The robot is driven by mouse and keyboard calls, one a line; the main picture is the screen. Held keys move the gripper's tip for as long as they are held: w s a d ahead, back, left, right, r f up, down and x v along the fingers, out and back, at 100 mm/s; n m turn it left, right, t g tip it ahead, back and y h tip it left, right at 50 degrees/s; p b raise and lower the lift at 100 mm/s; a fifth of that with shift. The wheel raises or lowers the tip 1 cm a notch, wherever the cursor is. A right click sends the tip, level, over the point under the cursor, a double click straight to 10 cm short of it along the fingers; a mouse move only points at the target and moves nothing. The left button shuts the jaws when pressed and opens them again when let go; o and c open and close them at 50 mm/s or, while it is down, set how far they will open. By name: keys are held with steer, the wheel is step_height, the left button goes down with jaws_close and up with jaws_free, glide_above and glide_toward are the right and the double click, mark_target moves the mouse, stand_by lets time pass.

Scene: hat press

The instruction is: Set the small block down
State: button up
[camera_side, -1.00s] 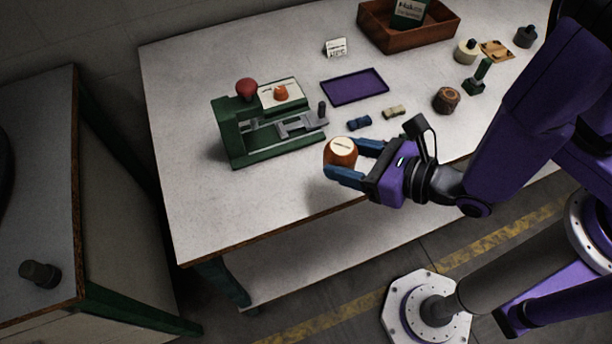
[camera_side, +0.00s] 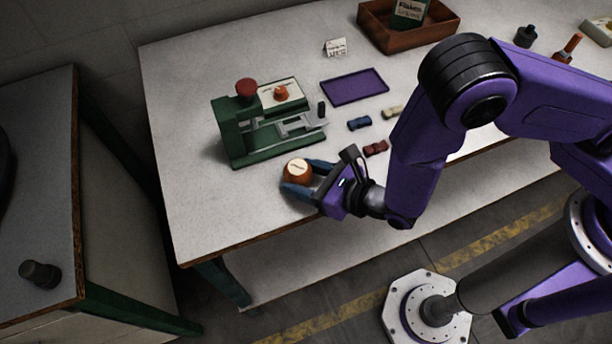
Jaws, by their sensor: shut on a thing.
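A small rounded orange-brown block (camera_side: 297,174) with a cream top is in the lower middle of the side view. My gripper (camera_side: 303,177) is shut on it, with one blue finger on its far side and one on its near side. The block is upright over the table's (camera_side: 215,205) front part, in front of the green press (camera_side: 248,151). I cannot tell whether its underside touches the table.
Small blue (camera_side: 359,123), beige (camera_side: 392,112) and dark red (camera_side: 376,148) cars lie right of the press. Behind are a purple tray (camera_side: 354,86), a white card (camera_side: 336,47) and a wooden crate (camera_side: 408,36). The table left of the block is clear.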

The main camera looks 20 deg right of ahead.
steer(key=shift+f, duration=0.25)
steer(key=o, duration=1.1)
steer(key=shift+f, duration=0.1)
steer(key=shift+s+d+r, duration=0.1)
steer(key=shift+s+r, duration=0.15)
steer(key=v, duration=1.1)
steer(key=shift+s+d+r, duration=0.1)
steer(key=shift+s+d, duration=0.05)
steer(key=shift+d, duration=0.05)
